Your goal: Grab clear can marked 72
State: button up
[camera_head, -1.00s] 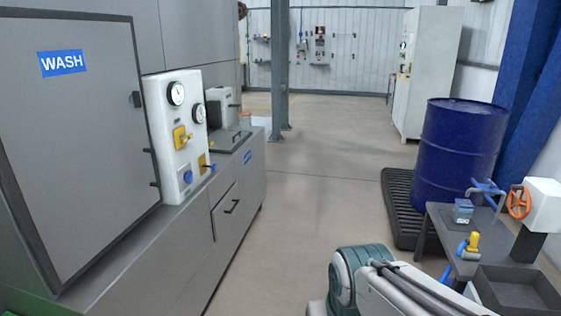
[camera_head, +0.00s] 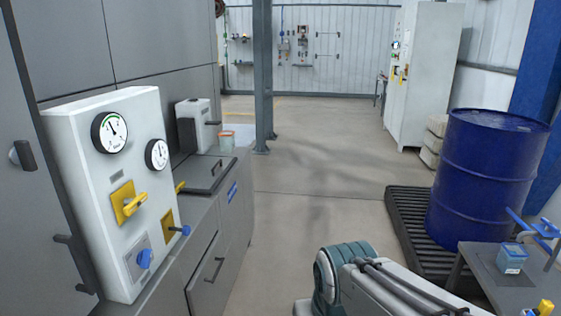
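A small clear can (camera_head: 511,258) with blue contents and a small white label stands on the dark work table (camera_head: 480,287) at the lower right. Its marking is too small to read. Another small clear can (camera_head: 226,141) with an orange-red top stands at the far end of the grey wash counter, left of centre; no number can be read on it. I cannot tell which one is marked 72. Part of my arm shows at the bottom centre, but my gripper is outside the view.
A blue drum (camera_head: 484,180) stands on a black slatted pallet (camera_head: 408,222) at the right. A white panel (camera_head: 108,190) with gauges and yellow and blue valves is close on the left. A grey post (camera_head: 263,75) stands ahead. The floor (camera_head: 318,185) between is clear.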

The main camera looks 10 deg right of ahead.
aim_at(511, 257)
jog(key=z, duration=0.35)
jog(key=i, duration=1.55)
jog(key=z, duration=1.4)
jog(key=i, duration=1.5)
jog(key=z, duration=0.75)
